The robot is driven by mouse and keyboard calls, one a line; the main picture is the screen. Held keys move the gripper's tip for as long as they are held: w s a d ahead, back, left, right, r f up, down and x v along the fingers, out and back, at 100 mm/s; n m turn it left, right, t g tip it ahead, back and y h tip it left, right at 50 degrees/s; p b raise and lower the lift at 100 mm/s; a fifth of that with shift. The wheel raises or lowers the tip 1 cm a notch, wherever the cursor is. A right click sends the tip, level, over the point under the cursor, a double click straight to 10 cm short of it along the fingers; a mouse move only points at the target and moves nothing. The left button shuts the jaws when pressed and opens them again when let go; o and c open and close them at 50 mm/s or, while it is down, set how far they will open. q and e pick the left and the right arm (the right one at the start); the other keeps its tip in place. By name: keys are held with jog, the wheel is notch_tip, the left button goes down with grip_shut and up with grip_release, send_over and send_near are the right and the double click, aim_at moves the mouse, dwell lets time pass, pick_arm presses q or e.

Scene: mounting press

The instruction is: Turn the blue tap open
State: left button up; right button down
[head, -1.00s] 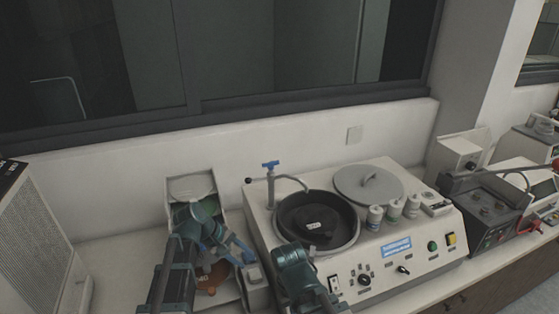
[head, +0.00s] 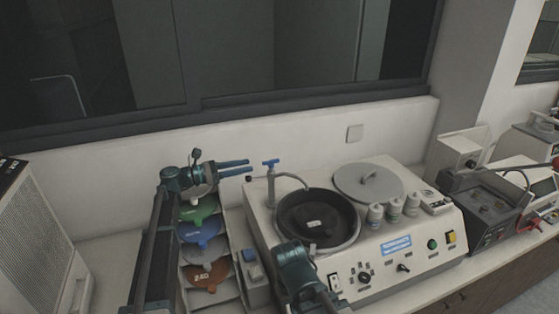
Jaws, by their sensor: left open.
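The blue tap (head: 270,163) is a small blue T-shaped handle on top of a thin grey post at the back left of the white polishing machine (head: 262,208). A curved spout runs from the post toward the black bowl. My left gripper (head: 251,166) is open and points right, with its two blue fingers level with the tap handle. The fingertips lie just left of the handle, with a small visible gap. My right gripper (head: 328,301) is low in front of the machine; its fingers are partly cut off and its jaw state is unclear.
A round black bowl (head: 291,241) and a grey lid (head: 367,184) sit on the machine, with several small bottles (head: 394,207). A rack of coloured discs (head: 204,232) stands below my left gripper. A grey-black device (head: 487,208) is at right.

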aim_at(279, 160)
pick_arm(q)
jog(key=x, duration=1.2)
jog(key=shift+w+d+f, duration=0.1)
jog(key=shift+w+d, duration=0.05)
jog(key=shift+d, duration=0.25)
jog(key=shift+c, duration=0.3)
grip_shut()
